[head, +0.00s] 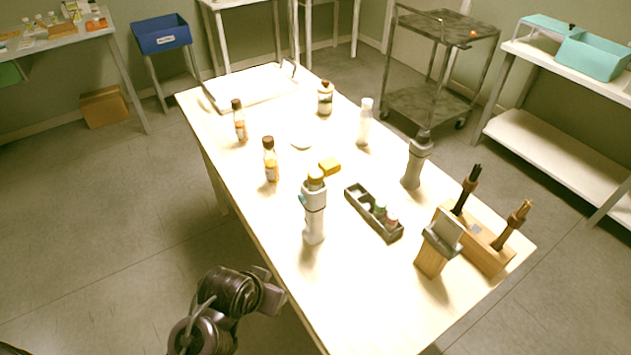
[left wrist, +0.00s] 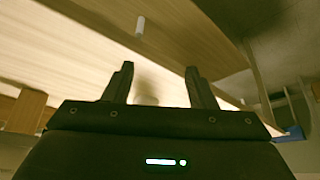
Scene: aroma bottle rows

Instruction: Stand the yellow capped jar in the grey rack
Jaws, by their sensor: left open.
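A yellow cap (head: 316,175) shows right above a grey and white upright bottle (head: 314,215) near the table's middle. The jar body under that cap is hidden, and I cannot tell how far behind the bottle it stands. The grey rack (head: 357,200) lies to the right of it. A green capped jar (head: 380,208) and a pink capped jar (head: 391,220) stand in its near compartments; the far part looks empty. My left gripper (head: 273,290) is open and empty beside the table's left edge, apart from the jar. Its spread fingers show in the left wrist view (left wrist: 160,70).
A yellow block (head: 330,167) lies behind the bottle. Two brown capped bottles (head: 270,160) (head: 239,122) stand left. A tall grey bottle (head: 415,165) and a wooden holder (head: 478,240) with brushes stand right. The near tabletop (head: 350,300) is clear.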

